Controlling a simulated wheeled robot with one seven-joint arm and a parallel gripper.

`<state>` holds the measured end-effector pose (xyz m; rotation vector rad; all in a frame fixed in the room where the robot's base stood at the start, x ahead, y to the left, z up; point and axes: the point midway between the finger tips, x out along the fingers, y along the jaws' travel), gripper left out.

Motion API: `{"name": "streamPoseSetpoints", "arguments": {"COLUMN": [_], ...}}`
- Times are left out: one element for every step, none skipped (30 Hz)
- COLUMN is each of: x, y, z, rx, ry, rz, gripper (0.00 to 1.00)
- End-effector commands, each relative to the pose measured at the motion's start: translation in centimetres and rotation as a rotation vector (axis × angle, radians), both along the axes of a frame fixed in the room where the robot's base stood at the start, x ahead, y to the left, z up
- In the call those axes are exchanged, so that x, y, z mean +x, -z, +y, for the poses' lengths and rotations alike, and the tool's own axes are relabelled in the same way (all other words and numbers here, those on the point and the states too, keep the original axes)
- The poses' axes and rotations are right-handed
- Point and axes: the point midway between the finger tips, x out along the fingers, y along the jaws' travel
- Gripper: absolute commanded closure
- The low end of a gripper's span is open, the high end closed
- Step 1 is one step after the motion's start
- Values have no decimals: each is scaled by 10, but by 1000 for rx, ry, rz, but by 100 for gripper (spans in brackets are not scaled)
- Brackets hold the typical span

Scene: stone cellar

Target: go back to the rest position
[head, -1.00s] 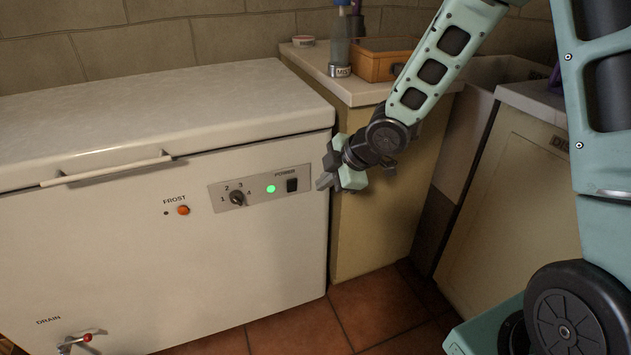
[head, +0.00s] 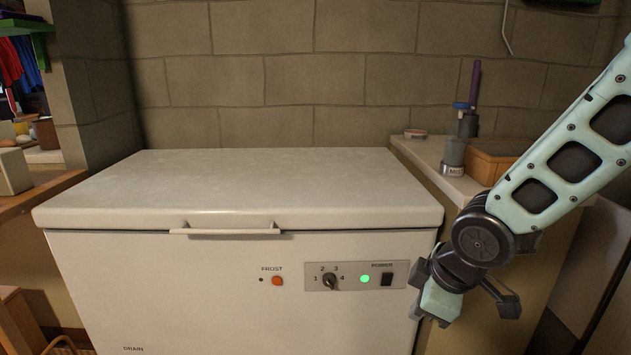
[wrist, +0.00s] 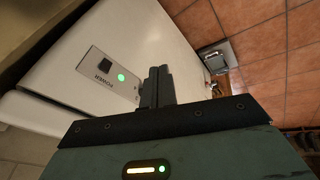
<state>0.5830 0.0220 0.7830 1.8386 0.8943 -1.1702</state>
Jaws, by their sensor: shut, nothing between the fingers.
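My gripper (head: 421,290) is in front of the right end of the white chest freezer (head: 240,188), near its control panel (head: 312,274). In the wrist view its two fingers (wrist: 157,87) are together with nothing between them. The freezer lid is down. The panel's green light (head: 364,278) is lit beside the dark power switch (head: 386,279); both also show in the wrist view. I cannot tell whether the gripper touches the freezer.
A counter (head: 430,153) to the right holds a grey bottle (head: 454,152) and a wooden box (head: 495,160). A wooden bench (head: 40,192) stands at the left. Tiled floor (wrist: 265,40) shows in the wrist view.

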Motion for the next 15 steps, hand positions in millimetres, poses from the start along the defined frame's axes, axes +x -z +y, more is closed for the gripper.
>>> {"name": "streamPoseSetpoints", "arguments": {"x": [-27, -42, -61, -74, -87, -104, -116, -127, -142, -153, -164, -179, -189, -200, -196], "y": [-10, -13, -18, -21, -24, -27, -29, -31, -34, -36, -38, -41, -43, -45, -60], "z": [12, 16, 21, 24, 27, 30, 32, 34, 36, 37, 39, 41, 42, 42, 41], "rx": [-8, -11, -14, -16, -16, -19, -20, -21, -22, -25, -25, -26, -29, -30, -30], "ry": [56, 95, 144, 176, 206, 244, 269, 294, 324, 345, 365, 391, 410, 427, 434], "rz": [44, 74, 113, 139, 164, 197, 221, 243, 272, 294, 315, 343, 364, 386, 387], "gripper": [100, 100, 100, 100, 100, 100, 100, 100, 100, 100, 100, 100, 100, 100, 100]}}
